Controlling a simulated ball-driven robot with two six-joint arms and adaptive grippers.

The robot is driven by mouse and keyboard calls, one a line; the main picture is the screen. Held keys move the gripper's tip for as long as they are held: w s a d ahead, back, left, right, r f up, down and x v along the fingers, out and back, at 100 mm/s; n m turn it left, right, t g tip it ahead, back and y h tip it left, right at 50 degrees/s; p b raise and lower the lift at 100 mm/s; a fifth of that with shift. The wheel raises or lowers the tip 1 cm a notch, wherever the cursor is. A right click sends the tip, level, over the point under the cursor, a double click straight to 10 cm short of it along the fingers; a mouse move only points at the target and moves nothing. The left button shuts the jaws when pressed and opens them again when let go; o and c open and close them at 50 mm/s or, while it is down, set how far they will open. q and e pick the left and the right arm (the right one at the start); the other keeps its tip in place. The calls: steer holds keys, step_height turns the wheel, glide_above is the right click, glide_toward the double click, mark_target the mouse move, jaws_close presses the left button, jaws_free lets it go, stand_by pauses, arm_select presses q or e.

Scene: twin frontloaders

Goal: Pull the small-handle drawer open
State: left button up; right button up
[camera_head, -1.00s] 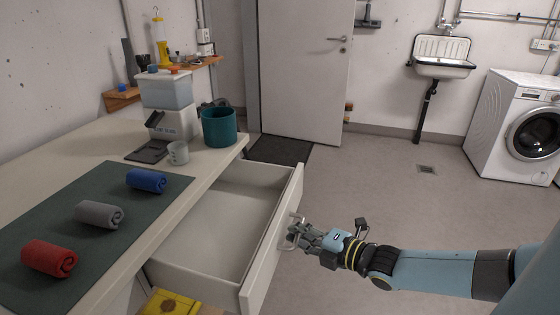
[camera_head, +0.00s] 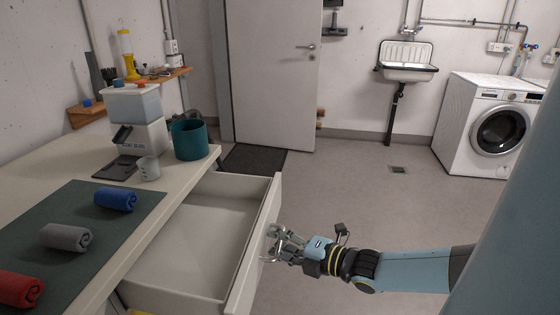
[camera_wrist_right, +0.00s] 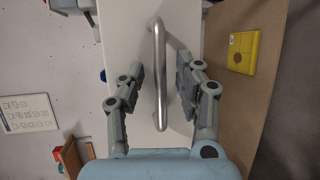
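The drawer (camera_head: 190,240) is pulled well out of the table's right side, and its inside looks empty. Its front panel (camera_head: 255,245) carries a small metal bar handle (camera_wrist_right: 158,75). My right gripper (camera_head: 272,243) is at this handle. In the right wrist view the fingers of the gripper (camera_wrist_right: 160,85) are apart, one on each side of the bar, with gaps visible between bar and fingers. In the head view the fingers partly hide the handle. My left gripper is not in view.
The table (camera_head: 185,180) holds a teal bucket (camera_head: 189,139), a grey mug (camera_head: 148,168), a dispenser (camera_head: 135,115) and rolled towels, including a blue one (camera_head: 116,199), on a dark mat (camera_head: 120,230). A yellow item (camera_wrist_right: 243,53) shows in the wrist view.

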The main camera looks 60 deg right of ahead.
steer(key=shift+s, duration=0.1)
steer(key=s+r, duration=0.2)
steer(key=s, duration=0.9)
steer(key=shift+s+r, duration=0.15)
steer(key=shift+s, duration=0.15)
